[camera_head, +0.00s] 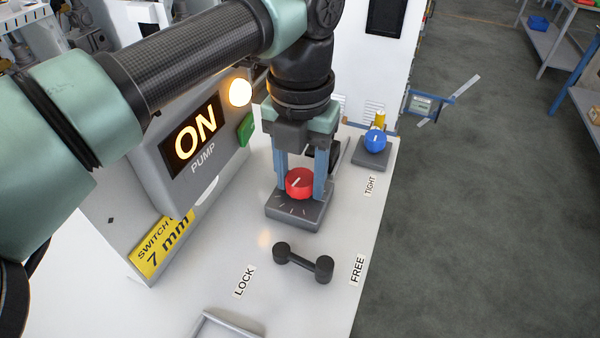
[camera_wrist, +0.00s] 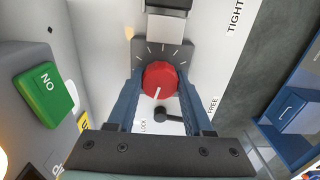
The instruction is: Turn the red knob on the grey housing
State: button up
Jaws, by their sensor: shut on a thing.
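The red knob (camera_head: 300,184) sits on top of the grey housing (camera_head: 296,214) on the white bench, with a white pointer line on its top and tick marks on the housing. It also shows in the wrist view (camera_wrist: 164,80), with its pointer line directed down and slightly left there. My gripper (camera_head: 304,182) points down over the housing, its two blue fingers on either side of the knob. The gripper is shut on the red knob. In the wrist view the grey housing (camera_wrist: 150,50) shows beyond the knob.
A black handle (camera_head: 302,262) lies between LOCK and FREE labels in front of the housing. A blue knob (camera_head: 375,140) stands behind right, near a TIGHT label. A pump panel (camera_head: 195,135) reading ON, with a lit lamp (camera_head: 240,92) and green switch (camera_head: 246,129), stands close at left.

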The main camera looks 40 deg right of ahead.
aim_at(301, 177)
grip_shut()
jog(key=shift+f+m+b, duration=0.1)
jog(key=shift+m+b, duration=0.55)
jog(key=shift+m, duration=0.25)
jog(key=shift+m+b, duration=0.35)
jog(key=shift+m, duration=1.35)
jog(key=o, duration=1.1)
grip_release()
jog(key=shift+r, duration=0.2)
notch_tip(301, 177, up, 13)
jog(key=b, duration=0.1)
